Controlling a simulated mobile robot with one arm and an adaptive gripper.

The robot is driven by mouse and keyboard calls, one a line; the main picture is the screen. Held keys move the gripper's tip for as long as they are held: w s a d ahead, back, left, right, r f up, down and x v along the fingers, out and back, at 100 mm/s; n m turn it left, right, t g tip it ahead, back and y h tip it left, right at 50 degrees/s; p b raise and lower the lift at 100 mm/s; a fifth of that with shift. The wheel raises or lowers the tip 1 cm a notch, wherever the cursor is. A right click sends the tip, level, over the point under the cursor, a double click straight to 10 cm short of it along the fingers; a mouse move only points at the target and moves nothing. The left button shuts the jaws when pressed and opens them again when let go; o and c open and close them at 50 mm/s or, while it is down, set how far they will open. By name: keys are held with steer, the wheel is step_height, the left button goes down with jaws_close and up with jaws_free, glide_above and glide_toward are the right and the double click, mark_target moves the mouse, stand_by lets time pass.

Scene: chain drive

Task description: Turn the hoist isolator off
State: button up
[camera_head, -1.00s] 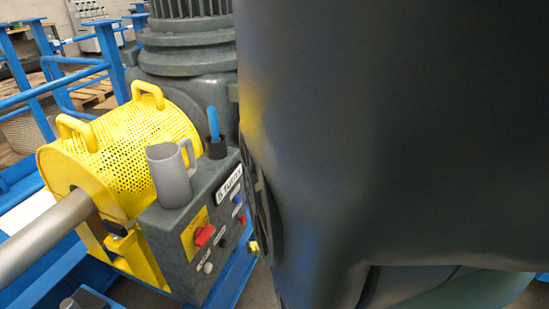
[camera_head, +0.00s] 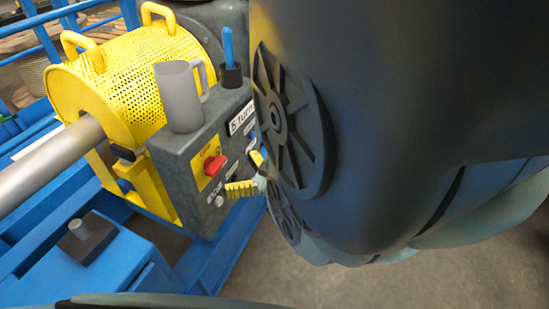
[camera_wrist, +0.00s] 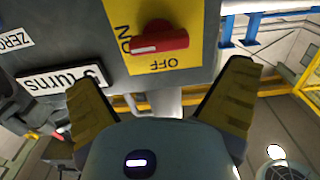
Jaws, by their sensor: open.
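The hoist isolator is a red rotary handle (camera_head: 215,165) on a yellow plate (camera_head: 201,172) on the front of a grey control box (camera_head: 181,152). In the wrist view the red handle (camera_wrist: 160,38) lies roughly horizontal, and its pale-marked end points toward ON. OFF appears upside down below it. My gripper (camera_head: 246,174) has yellow ribbed fingers and is open and empty. It is just right of the handle in the head view, apart from it. In the wrist view the handle is ahead, between and beyond the fingertips (camera_wrist: 160,82).
A grey mug (camera_head: 178,98) and a blue-handled item (camera_head: 229,58) stand on the box. A "5 turns" label (camera_wrist: 62,80) and other controls share the panel. A yellow perforated guard (camera_head: 140,75) and shaft (camera_head: 50,165) are left. Blue frame rails (camera_head: 215,235) run below.

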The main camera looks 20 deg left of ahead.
mark_target(220, 165)
steer(key=a+b, duration=0.1)
steer(key=a, duration=0.5)
steer(key=shift+w+a, duration=0.2)
steer(key=c, duration=1.1)
